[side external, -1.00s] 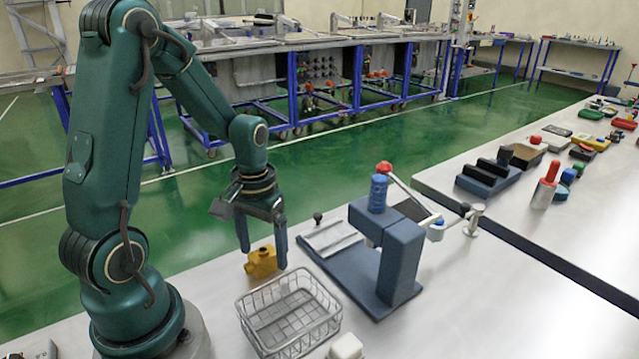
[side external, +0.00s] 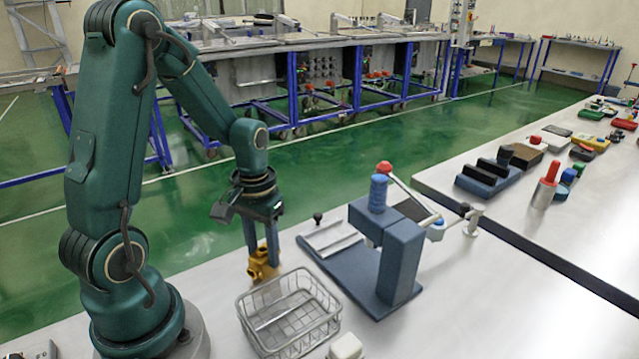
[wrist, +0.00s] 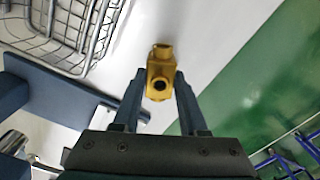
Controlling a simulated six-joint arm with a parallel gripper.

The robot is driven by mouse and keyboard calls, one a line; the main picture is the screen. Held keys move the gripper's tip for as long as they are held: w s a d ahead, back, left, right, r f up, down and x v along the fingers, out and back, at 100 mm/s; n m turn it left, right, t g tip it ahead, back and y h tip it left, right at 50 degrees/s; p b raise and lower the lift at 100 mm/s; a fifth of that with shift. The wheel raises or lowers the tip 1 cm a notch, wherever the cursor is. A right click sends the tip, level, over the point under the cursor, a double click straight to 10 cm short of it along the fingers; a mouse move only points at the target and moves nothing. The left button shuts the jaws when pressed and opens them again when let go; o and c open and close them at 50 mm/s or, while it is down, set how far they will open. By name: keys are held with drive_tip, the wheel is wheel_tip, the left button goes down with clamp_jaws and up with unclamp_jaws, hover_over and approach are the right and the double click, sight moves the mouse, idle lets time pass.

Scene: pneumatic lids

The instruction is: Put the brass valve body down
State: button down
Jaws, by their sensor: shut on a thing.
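The brass valve body (side external: 263,269) is a small golden block with round ports, near the table's far edge and behind the wire basket. My gripper (side external: 262,258) points down with its two fingers shut on the valve body. In the wrist view the valve body (wrist: 160,72) sits between the fingertips of my gripper (wrist: 160,86), with a dark round port facing the camera. It is at or just above the table top; I cannot tell whether it touches. The fingers hide part of its sides.
A wire basket (side external: 243,311) stands just in front of the valve body. A blue press-like fixture (side external: 401,262) with a flat base stands to the right. The table edge and green floor (wrist: 240,65) are close by.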

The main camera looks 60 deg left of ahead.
drive_tip(key=shift+r, duration=0.45)
wheel_tip(320, 180, up, 3)
drive_tip(key=shift+r, duration=0.15)
drive_tip(key=s+a+r, duration=0.7)
drive_tip(key=s, duration=0.2)
drive_tip(key=w+a+r+m, duration=0.2)
drive_tip(key=w+a+r, duration=0.15)
drive_tip(key=w, duration=0.25)
drive_tip(key=m, duration=0.3)
hover_over(331, 236)
drive_tip(key=f, duration=0.8)
drive_tip(key=shift+s+a+f, duration=0.1)
drive_tip(key=shift+s+a, duration=0.1)
drive_tip(key=shift+w+d+f, duration=0.1)
drive_tip(key=shift+w+d, duration=0.05)
drive_tip(key=shift+d, duration=0.05)
drive_tip(key=shift+f, duration=2.05)
